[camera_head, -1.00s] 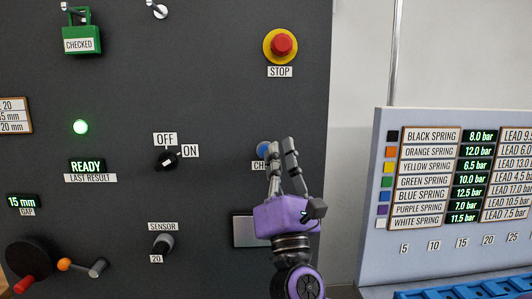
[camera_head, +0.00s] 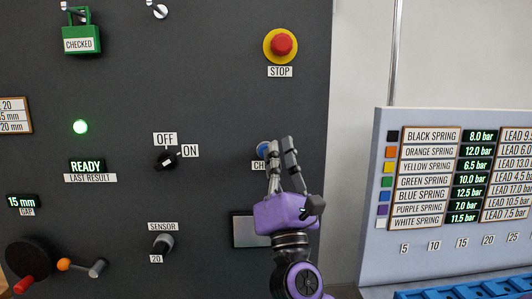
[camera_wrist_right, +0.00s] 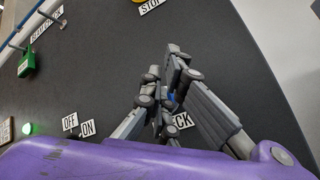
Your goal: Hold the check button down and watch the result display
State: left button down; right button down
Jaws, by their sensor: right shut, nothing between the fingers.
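The blue check button (camera_head: 262,149) is on the dark panel, partly hidden behind my right gripper (camera_head: 281,146). Its label is mostly covered, with "CH" showing in the head view and "CK" in the wrist view. My right gripper is shut and empty, its fingertips in front of or beside the button. In the right wrist view the fingertips (camera_wrist_right: 164,75) are over a bit of blue. I cannot tell whether they touch the button. The result display (camera_head: 87,166) reads READY above the label LAST RESULT. My left gripper is not in view.
A red STOP button (camera_head: 283,44) is above my right gripper. An OFF/ON knob (camera_head: 167,160), a lit green lamp (camera_head: 80,127) and a sensor knob (camera_head: 163,243) are on the panel to the left. A spring chart board (camera_head: 455,190) stands at the right.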

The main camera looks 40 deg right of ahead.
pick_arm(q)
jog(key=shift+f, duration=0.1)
pick_arm(e)
jog(key=shift+w+d, duration=0.25)
jog(key=shift+w, duration=0.1)
dwell(1.1)
jog(key=shift+s, duration=0.1)
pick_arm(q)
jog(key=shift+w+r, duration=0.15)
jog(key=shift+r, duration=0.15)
pick_arm(e)
jog(key=shift+s+a, duration=0.55)
jog(key=shift+s, duration=0.1)
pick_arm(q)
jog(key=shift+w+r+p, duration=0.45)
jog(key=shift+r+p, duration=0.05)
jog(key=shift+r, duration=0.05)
pick_arm(e)
jog(key=s+a, duration=0.1)
jog(key=s, duration=0.2)
jog(key=s+a, duration=0.1)
jog(key=shift+s+a, duration=0.15)
jog(key=shift+a, duration=0.15)
